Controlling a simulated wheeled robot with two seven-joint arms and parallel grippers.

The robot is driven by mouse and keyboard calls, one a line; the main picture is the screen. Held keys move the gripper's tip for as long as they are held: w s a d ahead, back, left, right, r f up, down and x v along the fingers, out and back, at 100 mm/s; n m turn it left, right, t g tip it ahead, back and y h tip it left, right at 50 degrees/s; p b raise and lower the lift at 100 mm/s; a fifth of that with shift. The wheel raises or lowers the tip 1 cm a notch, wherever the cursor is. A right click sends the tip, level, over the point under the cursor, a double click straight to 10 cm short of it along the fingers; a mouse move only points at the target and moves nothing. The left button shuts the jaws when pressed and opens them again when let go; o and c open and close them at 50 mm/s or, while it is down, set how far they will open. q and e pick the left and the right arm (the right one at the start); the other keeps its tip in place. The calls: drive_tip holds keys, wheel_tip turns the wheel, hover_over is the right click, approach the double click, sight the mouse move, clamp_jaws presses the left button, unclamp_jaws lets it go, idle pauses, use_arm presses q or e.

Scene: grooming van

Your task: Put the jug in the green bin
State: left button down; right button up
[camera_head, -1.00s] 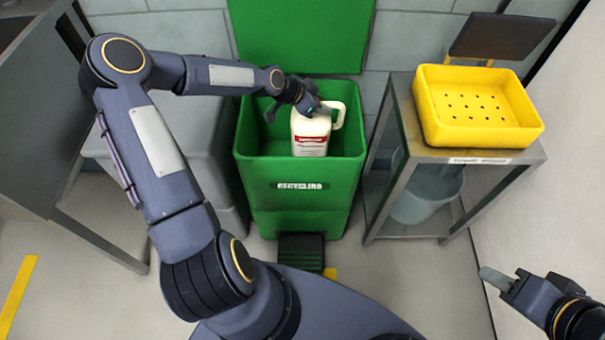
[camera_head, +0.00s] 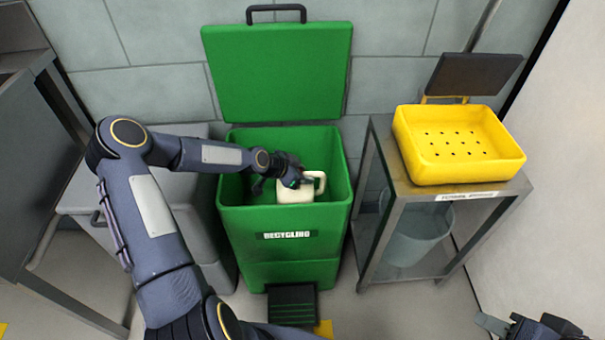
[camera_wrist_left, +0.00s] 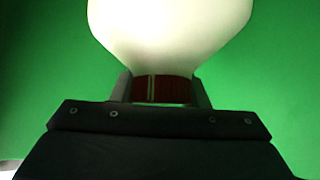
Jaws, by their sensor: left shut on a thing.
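The cream-white jug (camera_head: 296,191) is inside the opening of the green bin (camera_head: 285,220). The bin's front wall hides the jug's lower part and label. My left gripper (camera_head: 291,176) is shut on the jug's top. In the left wrist view its fingers (camera_wrist_left: 163,92) close on the red cap (camera_wrist_left: 163,89), with the pale jug body (camera_wrist_left: 168,35) beyond against green. The bin's green lid (camera_head: 277,75) stands open behind it. My right gripper (camera_head: 495,325) is at the bottom right edge, partly cut off and away from the bin; its opening is unclear.
A metal stand (camera_head: 362,225) right of the bin carries a yellow perforated tray (camera_head: 458,172); a bucket (camera_head: 415,235) is below. A grey bin (camera_head: 185,205) stands to the left. A black pedal (camera_head: 291,303) is at the green bin's foot.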

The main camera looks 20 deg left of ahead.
use_arm(q)
drive_tip(key=shift+f+b, duration=0.55)
drive_tip(key=c, duration=0.8)
unclamp_jaws()
